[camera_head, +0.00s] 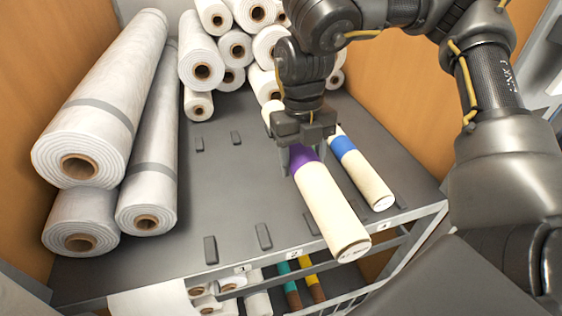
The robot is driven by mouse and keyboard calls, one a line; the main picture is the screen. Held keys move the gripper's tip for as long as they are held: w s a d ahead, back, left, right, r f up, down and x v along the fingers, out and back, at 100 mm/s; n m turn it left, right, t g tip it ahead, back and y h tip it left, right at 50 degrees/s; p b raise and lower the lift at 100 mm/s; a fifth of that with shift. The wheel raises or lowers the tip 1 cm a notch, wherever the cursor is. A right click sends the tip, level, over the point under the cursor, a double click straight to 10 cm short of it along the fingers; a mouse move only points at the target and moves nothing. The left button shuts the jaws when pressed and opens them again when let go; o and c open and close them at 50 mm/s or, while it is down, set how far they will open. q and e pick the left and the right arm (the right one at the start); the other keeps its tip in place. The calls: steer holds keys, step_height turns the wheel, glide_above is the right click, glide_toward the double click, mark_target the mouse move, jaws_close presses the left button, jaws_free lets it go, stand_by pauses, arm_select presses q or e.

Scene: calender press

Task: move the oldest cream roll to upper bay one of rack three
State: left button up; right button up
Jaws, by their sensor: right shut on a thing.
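A cream roll with a purple band (327,205) lies lengthwise on or just above the grey shelf (225,205). Its near end reaches past the shelf's front edge. My right gripper (303,160) comes down from above and is shut on this roll at its purple band. A second cream roll with a blue band (362,175) lies on the shelf just to the right, its near end behind the front edge. Small number labels run along the front edge, with label 1 (242,268) at the left and label 2 (295,253) beside it. My left gripper is out of view.
Large white rolls (98,105) are stacked on the left. Several smaller white rolls (202,72) are piled at the back. Low dark stops (264,236) stand up from the shelf. Below are rolls with teal (285,282) and yellow bands. Bare shelf lies left of my gripper.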

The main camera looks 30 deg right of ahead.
steer(key=n, duration=0.2)
steer(key=shift+w+a+n, duration=0.25)
steer(key=shift+w+n, duration=0.1)
steer(key=shift+n, duration=0.05)
steer(key=n, duration=0.3)
steer(key=w+a+n+h, duration=0.1)
steer(key=n, duration=0.1)
steer(key=shift+f, duration=0.2)
steer(key=n, duration=0.2)
steer(key=w+n, duration=0.1)
steer(key=n, duration=0.1)
steer(key=a+n, duration=0.1)
steer(key=n, duration=0.1)
steer(key=shift+w+f+t+h, duration=0.15)
steer(key=shift+t+h, duration=0.15)
steer(key=w+n, duration=0.1)
steer(key=n, duration=0.6)
steer(key=w+a+n+t, duration=0.1)
steer(key=w+n, duration=0.1)
steer(key=n, duration=0.5)
steer(key=w+a+n+t, duration=0.1)
steer(key=n, duration=0.6)
steer(key=shift+w+a+f+y, duration=0.1)
steer(key=shift+w+f+y, duration=0.15)
steer(key=shift+f+y, duration=0.15)
